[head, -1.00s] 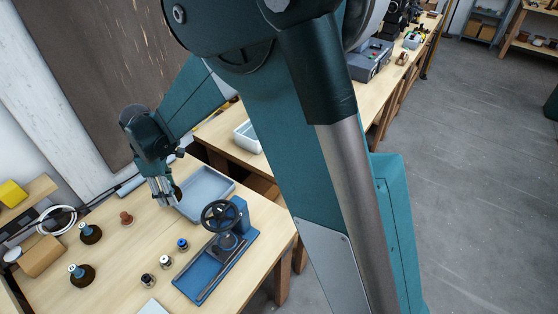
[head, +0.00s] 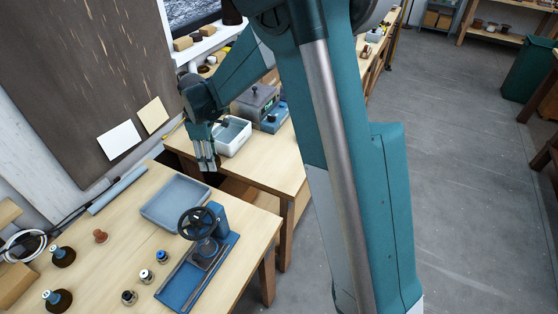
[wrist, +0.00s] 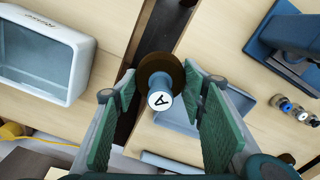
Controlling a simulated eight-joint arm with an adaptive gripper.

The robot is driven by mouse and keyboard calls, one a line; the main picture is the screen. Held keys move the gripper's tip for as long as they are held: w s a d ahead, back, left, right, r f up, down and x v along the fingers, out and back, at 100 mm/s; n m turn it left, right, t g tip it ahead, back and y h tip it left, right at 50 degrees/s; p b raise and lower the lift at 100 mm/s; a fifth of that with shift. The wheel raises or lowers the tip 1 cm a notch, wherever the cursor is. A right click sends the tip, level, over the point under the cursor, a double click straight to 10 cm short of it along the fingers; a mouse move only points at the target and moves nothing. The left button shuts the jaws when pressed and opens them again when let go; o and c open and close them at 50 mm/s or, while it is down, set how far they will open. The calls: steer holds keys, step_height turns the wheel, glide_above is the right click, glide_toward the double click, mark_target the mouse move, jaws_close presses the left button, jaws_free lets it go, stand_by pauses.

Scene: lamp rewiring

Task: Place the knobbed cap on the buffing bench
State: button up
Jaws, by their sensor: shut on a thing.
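My gripper (head: 208,164) is in the air over the gap between the near workbench (head: 120,235) and the further bench (head: 270,158). In the wrist view, it (wrist: 160,80) is shut on the knobbed cap (wrist: 160,72), a dark brown round piece with a pale knob face marked "A". The cap sits between the green finger pads, clear of both benches. In the head view the cap is small and hard to make out behind the fingers. I cannot tell from any label which bench is the buffing bench.
The further bench holds a white tub (head: 233,135) and a grey machine (head: 256,101), with bare wood at its front. The near bench holds a grey tray (head: 152,217), a blue press (head: 190,285), small jars and two similar dark brown knobbed pieces (head: 62,257).

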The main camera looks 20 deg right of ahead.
steer(key=w+d+m, duration=0.1)
steer(key=w+d, duration=0.1)
steer(key=d, duration=0.9)
steer(key=w+d+m, duration=0.2)
steer(key=d, duration=0.9)
steer(key=shift+d+r, duration=0.2)
steer(key=shift+d, duration=0.2)
glide_above(266, 162)
steer(key=shift+f, duration=3.15)
steer(key=shift+f, duration=1.85)
steer(key=shift+f, duration=0.15)
steer(key=o, duration=0.9)
